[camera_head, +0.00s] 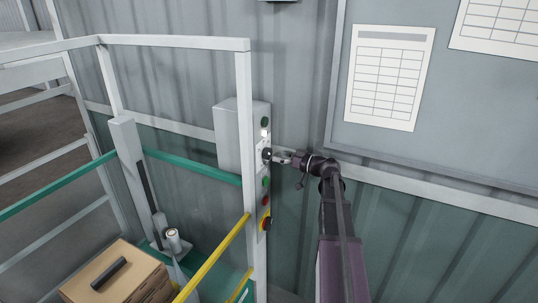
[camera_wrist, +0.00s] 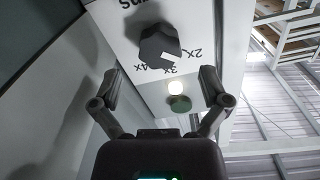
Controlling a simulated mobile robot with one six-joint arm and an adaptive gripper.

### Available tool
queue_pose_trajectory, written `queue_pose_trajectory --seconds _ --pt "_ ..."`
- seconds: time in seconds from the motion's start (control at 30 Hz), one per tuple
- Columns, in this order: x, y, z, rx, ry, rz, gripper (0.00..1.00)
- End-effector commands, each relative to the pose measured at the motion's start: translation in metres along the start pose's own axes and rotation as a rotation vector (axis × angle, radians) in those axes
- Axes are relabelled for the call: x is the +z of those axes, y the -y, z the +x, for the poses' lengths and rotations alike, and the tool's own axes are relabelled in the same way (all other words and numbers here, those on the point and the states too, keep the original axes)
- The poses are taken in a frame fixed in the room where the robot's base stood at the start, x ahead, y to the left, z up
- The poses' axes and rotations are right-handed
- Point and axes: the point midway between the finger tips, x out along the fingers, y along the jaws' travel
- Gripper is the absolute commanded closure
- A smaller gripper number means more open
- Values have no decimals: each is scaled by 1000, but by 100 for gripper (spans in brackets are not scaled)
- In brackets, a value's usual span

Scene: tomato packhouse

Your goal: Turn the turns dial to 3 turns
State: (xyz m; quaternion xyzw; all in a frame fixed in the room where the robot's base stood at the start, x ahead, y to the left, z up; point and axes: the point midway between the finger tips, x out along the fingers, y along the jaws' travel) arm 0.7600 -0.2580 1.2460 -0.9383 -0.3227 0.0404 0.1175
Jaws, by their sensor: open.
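The turns dial (camera_head: 266,155) is a dark knob on the narrow face of a grey control box. In the wrist view the dial (camera_wrist: 158,43) fills the upper middle, with printed 2X, 3X and 4X marks upside down around it. Its white pointer line appears to aim near the 3X mark. My gripper (camera_head: 281,157) is right in front of the panel, close to the dial. In the wrist view my gripper (camera_wrist: 159,74) is open, its fingers spread wide on either side below the dial. I cannot tell whether a finger touches the dial.
On the box are a lit white lamp (camera_wrist: 175,88) and a green button (camera_wrist: 180,103) near the dial. Lower down are a red button (camera_head: 265,200) and an emergency stop (camera_head: 265,223). A yellow rail (camera_head: 217,254) and white railing (camera_head: 246,130) stand left; a cardboard box (camera_head: 110,275) is below.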

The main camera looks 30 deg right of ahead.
Motion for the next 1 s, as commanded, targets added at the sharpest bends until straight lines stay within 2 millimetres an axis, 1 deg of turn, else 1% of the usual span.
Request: queue_pose_trajectory --seconds 0.03,0.1,0.3,0.47,0.77,0.87,0.9,0.97,1.0 --pt "0 -1 9 -2 0 0 4" --pt "0 0 18 -2 1 0 4" --pt "0 0 37 -1 0 0 4" --pt "0 0 43 0 0 0 4" --pt "0 0 44 0 0 0 4" --pt "0 0 44 -1 0 0 31" --pt "0 0 44 -1 0 0 43" --pt "0 0 44 -1 0 0 61" --pt "0 0 44 -1 0 0 73"
